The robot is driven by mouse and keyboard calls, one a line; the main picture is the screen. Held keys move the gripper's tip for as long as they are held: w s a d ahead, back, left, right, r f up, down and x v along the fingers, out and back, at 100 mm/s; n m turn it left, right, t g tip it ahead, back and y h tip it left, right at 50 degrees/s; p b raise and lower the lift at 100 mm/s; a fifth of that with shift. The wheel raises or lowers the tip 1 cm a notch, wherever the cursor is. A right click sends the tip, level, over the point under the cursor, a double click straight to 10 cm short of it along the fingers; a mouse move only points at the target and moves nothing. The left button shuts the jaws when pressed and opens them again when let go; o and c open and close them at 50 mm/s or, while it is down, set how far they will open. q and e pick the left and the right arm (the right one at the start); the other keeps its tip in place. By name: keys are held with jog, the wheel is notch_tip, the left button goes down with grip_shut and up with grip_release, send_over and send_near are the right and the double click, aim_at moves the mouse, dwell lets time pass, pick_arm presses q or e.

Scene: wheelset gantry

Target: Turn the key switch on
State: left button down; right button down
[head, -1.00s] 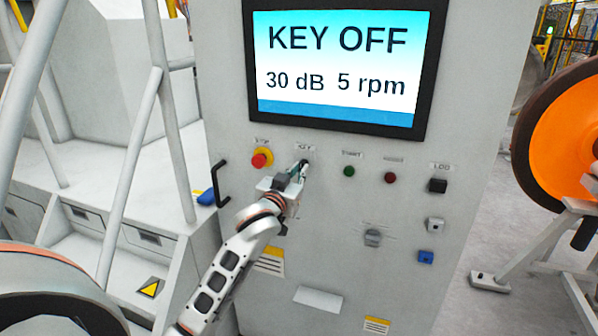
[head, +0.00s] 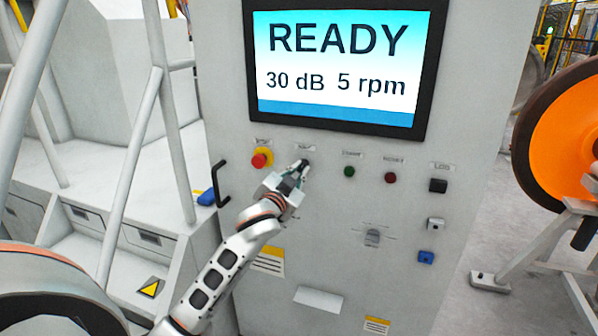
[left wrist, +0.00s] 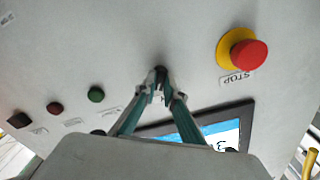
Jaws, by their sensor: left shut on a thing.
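The key switch (left wrist: 159,72) sits on the light grey panel, right of the red stop button in the head view. Its label shows just above it there. My left gripper (head: 300,168) reaches up to it, and in the left wrist view its fingertips (left wrist: 159,97) are shut on the key, which they mostly hide. The screen (head: 338,62) above reads READY, 30 dB, 5 rpm. My right gripper is not in view.
The red stop button on a yellow base (head: 261,159) is close left of my gripper. Green (head: 349,171) and red (head: 390,177) buttons sit to the right. A black handle (head: 219,184) stands out at the panel's left edge.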

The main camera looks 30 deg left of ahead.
pick_arm(q)
jog(key=c, duration=2.1)
grip_release()
jog(key=shift+c, duration=0.2)
jog(key=v, duration=1.2)
